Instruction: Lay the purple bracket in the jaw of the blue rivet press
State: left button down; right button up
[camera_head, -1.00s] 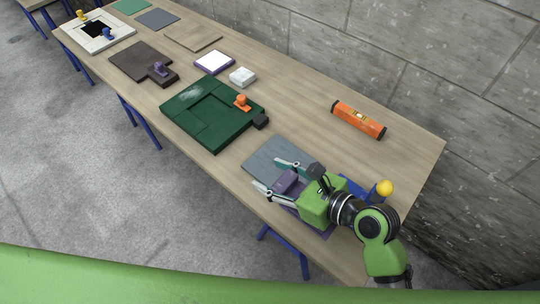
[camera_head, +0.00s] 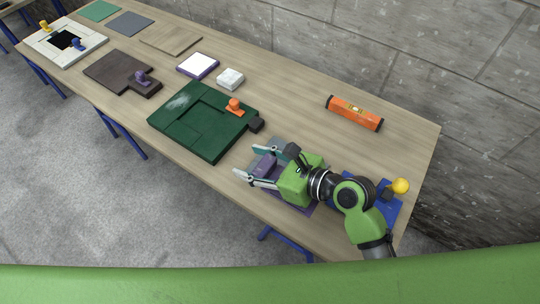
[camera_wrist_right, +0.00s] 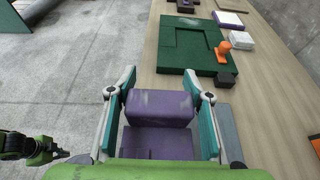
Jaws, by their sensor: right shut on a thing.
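The purple bracket (camera_head: 265,165) is in my right gripper (camera_head: 247,160). In the right wrist view the bracket (camera_wrist_right: 158,108) shows as a raised block with a lower flat part, between the two teal-and-white fingers. The gripper is shut on it, over or close above the grey mat near the table's front edge. The blue rivet press (camera_head: 386,207) stands at the table's right end, with a yellow ball knob (camera_head: 400,186). My right arm hides part of it, and I cannot make out its jaw. A green and black part, apparently my left gripper (camera_wrist_right: 62,155), shows at the wrist view's left edge.
A dark green fixture (camera_head: 190,145) with an orange clamp (camera_head: 234,105) lies left of the gripper. An orange level (camera_head: 354,113) lies towards the wall. A purple surface (camera_head: 303,208) shows under the gripper. The wood between fixture and level is clear.

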jog(key=w+f, duration=0.2)
jog(key=w, duration=0.1)
jog(key=w+f, duration=0.3)
jog(key=w, duration=0.1)
jog(key=w+f, duration=0.2)
jog(key=w, duration=0.2)
jog(key=shift+w+d+f+b, duration=0.1)
jog(key=shift+d+f+b, duration=0.1)
jog(key=shift+f+b, duration=0.15)
jog(key=shift+w+f, duration=0.3)
jog(key=shift+f, duration=0.15)
jog(key=shift+w+f, duration=0.15)
jog(key=shift+f, duration=0.65)
jog(key=shift+w+f, duration=0.15)
jog(key=shift+f, duration=0.65)
pick_arm(q)
jog(key=shift+w+a+f, duration=0.1)
jog(key=shift+w+a, duration=0.25)
jog(key=shift+a, duration=0.3)
pick_arm(e)
jog(key=shift+f, duration=0.1)
jog(key=o, duration=1.2)
